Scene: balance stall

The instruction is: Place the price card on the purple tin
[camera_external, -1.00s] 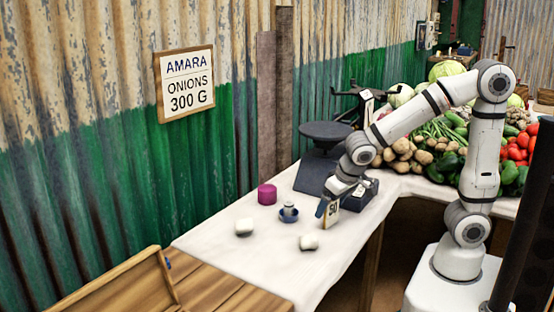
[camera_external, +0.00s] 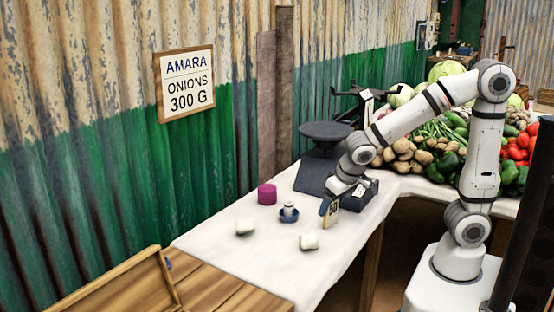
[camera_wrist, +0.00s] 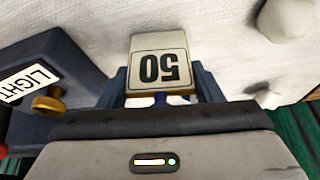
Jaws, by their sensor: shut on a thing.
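The price card (camera_external: 331,212) reads "50" and stands near the table's right edge, in front of the scale. My gripper (camera_external: 327,203) is shut on it. In the wrist view the card (camera_wrist: 158,68) shows its "50" upside down between the two blue fingers of my gripper (camera_wrist: 160,92). I cannot tell whether the card touches the table. The purple tin (camera_external: 267,194) stands upright on the white cloth, left of my gripper and close to the wall. No card is on its top.
Two white lumps (camera_external: 244,227) (camera_external: 309,242) lie nearer the front. The dark scale (camera_external: 318,172) stands behind. A wooden crate (camera_external: 130,290) is at front left.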

